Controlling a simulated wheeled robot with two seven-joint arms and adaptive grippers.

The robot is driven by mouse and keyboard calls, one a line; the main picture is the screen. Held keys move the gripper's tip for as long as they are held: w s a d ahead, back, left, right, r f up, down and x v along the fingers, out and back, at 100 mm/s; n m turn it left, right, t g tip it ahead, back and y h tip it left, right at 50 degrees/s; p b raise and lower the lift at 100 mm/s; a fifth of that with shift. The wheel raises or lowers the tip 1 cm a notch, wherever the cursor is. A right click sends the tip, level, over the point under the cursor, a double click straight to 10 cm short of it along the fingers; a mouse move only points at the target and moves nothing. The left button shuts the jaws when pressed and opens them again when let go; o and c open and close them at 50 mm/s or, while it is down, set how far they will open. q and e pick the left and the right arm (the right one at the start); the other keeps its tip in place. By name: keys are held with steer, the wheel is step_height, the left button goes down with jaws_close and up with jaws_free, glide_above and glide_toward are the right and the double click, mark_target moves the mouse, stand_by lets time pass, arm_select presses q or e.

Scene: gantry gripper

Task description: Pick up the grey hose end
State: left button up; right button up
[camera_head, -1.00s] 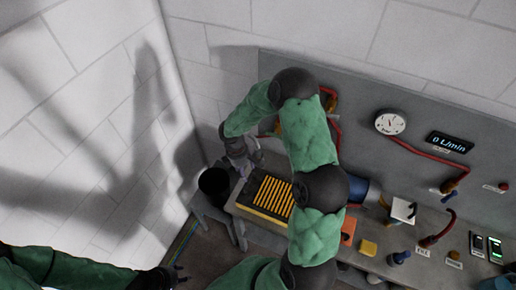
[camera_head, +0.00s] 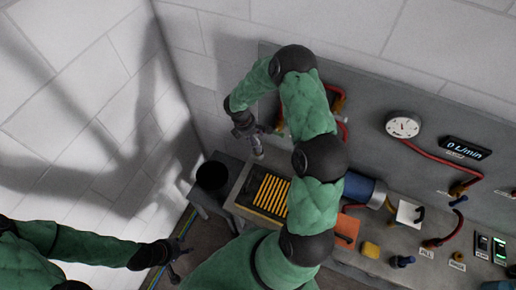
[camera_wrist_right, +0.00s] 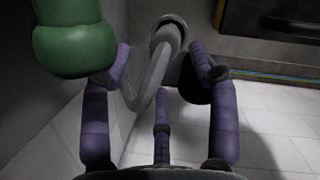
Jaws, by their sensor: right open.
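The grey hose end (camera_wrist_right: 170,34) is a wide ring at the top of a bent grey tube in the right wrist view. It lies between the spread purple fingers of my right gripper (camera_wrist_right: 160,52), which is open, with no clear grip on it. In the head view my right gripper (camera_head: 250,143) hangs above the back left corner of the bench, and a pale grey piece (camera_head: 257,150) shows beside its fingers. My left gripper (camera_head: 176,266) is low at the left, away from the bench; its fingers are too small to read.
A black bucket (camera_head: 211,176) stands on a stool left of the yellow-slatted tray (camera_head: 268,192). The back panel carries a gauge (camera_head: 402,125) and red hoses.

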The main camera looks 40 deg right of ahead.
mark_target(258, 144)
steer(key=shift+s+f, duration=0.3)
steer(key=shift+f, duration=0.1)
steer(key=x, duration=0.4)
steer(key=shift+p, duration=0.4)
steer(key=shift+s, duration=0.1)
steer(key=c, duration=1.2)
